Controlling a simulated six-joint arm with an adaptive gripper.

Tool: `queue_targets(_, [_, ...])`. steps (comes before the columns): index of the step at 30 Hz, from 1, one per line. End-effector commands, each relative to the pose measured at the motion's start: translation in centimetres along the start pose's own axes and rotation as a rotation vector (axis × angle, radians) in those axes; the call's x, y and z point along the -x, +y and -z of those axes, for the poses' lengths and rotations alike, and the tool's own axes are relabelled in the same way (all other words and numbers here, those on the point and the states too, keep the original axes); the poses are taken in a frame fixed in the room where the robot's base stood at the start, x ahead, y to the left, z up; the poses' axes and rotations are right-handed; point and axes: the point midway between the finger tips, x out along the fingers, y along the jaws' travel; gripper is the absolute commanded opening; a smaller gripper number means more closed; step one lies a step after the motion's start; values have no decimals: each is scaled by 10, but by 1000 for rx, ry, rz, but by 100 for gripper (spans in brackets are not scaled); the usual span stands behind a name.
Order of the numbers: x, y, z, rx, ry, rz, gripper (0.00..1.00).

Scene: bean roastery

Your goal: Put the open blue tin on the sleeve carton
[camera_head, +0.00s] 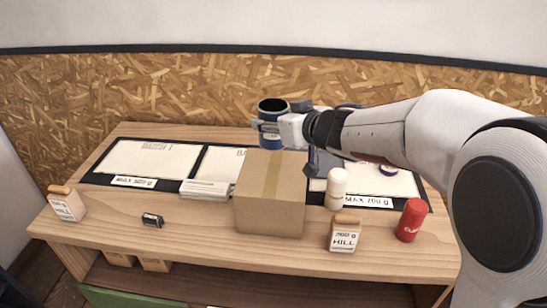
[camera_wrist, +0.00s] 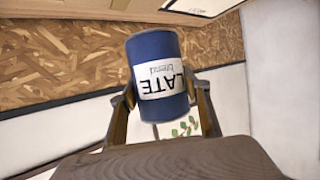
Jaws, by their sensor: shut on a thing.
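The open blue tin (camera_head: 271,143) is held upright in my gripper (camera_head: 268,126), its dark open mouth showing at the top. In the wrist view the blue tin (camera_wrist: 153,49), with a white label, sits between the two fingers of my gripper (camera_wrist: 165,98), which touch its sides. The brown cardboard box with a tape strip, which looks like the sleeve carton (camera_head: 270,214), stands at the middle of the table. In the head view the tin's base appears just beyond the carton's back top edge. I cannot tell its height above the carton.
A stack of white cards (camera_head: 205,190) lies left of the carton. A white bottle (camera_head: 337,188), a labelled bag (camera_head: 344,234) and a red tin (camera_head: 411,220) stand to its right. Another bag (camera_head: 67,204) and a small dark block (camera_head: 152,220) are at left. White mats (camera_head: 145,161) lie behind.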

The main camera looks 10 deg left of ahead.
Motion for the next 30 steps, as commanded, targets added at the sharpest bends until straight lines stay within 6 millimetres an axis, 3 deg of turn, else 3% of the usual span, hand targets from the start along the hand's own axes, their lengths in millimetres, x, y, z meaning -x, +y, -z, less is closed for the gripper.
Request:
queue_targets(15, [-19,0,-46,0,-2,0,25])
queue_targets(30, [-21,0,-52,0,-1,0,25])
